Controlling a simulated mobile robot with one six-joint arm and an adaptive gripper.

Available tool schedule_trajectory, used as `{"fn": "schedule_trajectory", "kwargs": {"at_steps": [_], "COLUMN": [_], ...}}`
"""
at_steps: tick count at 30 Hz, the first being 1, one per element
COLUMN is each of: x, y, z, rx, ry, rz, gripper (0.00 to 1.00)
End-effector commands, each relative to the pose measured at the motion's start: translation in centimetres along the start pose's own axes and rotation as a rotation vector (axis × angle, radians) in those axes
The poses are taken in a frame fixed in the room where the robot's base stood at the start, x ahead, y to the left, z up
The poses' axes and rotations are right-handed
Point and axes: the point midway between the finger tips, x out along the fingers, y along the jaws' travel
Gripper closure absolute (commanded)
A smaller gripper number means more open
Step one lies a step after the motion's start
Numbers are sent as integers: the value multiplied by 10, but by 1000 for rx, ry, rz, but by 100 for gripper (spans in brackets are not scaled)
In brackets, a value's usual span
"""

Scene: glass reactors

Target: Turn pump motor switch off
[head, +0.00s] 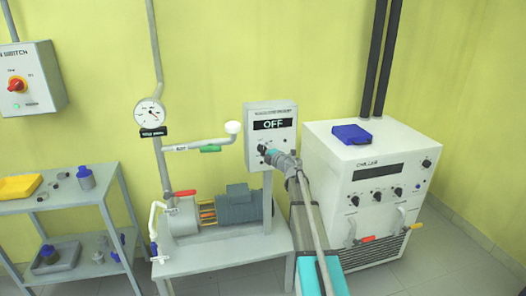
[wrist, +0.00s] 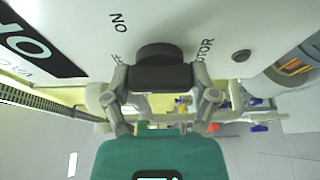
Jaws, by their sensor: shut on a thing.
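The pump motor control box (head: 285,135) is a pale grey panel on a post, and its black display (head: 274,125) reads OFF. My gripper (head: 270,155) is at the lower part of this box's front. In the wrist view, the round black motor switch knob (wrist: 162,52) stands out from the panel (wrist: 190,22), near the printed words ON and MOTOR. My gripper (wrist: 160,78) has its two fingers on either side of the knob and is shut on it. The gripper hides most of the knob in the head view.
A grey pump motor (head: 238,207) sits on a metal stand beneath the box. A white chiller (head: 330,150) with a blue item on top stands close to the right of my arm. Pipes with a gauge (head: 149,112) and a shelf cart (head: 60,205) are on the left.

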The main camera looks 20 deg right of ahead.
Motion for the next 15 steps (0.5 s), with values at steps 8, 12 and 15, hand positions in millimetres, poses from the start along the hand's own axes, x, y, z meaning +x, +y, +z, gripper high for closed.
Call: {"fn": "schedule_trajectory", "kwargs": {"at_steps": [8, 12, 15], "x": [1, 0, 0], "y": [0, 0, 0], "z": [0, 0, 0], "rx": [-1, -1, 0], "ry": [-1, -1, -1], "rz": [0, 0, 0], "gripper": [0, 0, 0]}}
